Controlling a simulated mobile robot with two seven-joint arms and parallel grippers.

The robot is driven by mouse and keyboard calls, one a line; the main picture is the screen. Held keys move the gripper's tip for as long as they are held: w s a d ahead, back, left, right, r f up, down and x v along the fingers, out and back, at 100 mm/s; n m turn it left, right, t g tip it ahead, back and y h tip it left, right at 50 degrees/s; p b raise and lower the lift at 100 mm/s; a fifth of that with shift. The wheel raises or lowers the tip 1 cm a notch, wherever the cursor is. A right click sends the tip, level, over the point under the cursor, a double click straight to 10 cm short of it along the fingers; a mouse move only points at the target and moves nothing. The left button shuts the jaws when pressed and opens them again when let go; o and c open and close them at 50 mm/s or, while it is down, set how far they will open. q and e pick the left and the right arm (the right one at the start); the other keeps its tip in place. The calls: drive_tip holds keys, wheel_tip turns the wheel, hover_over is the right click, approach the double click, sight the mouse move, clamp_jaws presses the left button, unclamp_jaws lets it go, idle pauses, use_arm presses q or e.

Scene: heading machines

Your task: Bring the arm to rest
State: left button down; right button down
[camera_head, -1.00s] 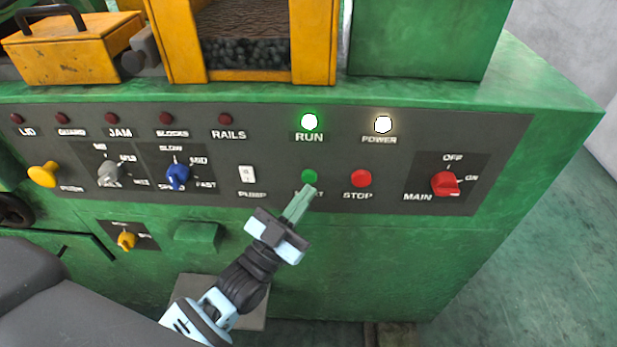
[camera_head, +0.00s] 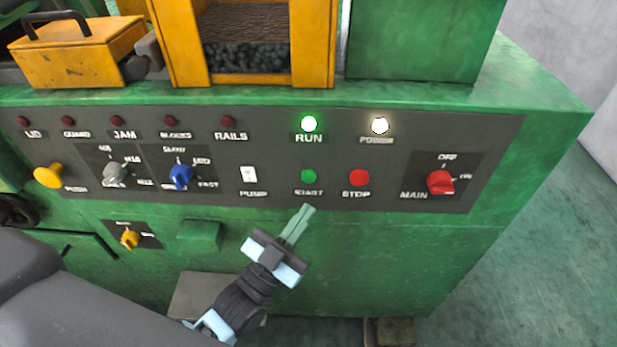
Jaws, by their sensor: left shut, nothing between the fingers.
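My left gripper (camera_head: 304,213) is shut and empty. Its fingertips point up toward the panel, just below the green START button (camera_head: 308,176) and apart from it in the picture. The START button and its label are in full view. My right gripper is not in view.
The dark control panel (camera_head: 270,192) spans the green machine front (camera_head: 370,250). The green RUN lamp (camera_head: 309,124) and white POWER lamp (camera_head: 379,126) are lit. A red STOP button (camera_head: 359,177) and red MAIN switch (camera_head: 440,182) are to the right. Open floor (camera_head: 530,270) lies at right.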

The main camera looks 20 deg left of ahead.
use_arm(q)
drive_tip(key=shift+f, duration=0.1)
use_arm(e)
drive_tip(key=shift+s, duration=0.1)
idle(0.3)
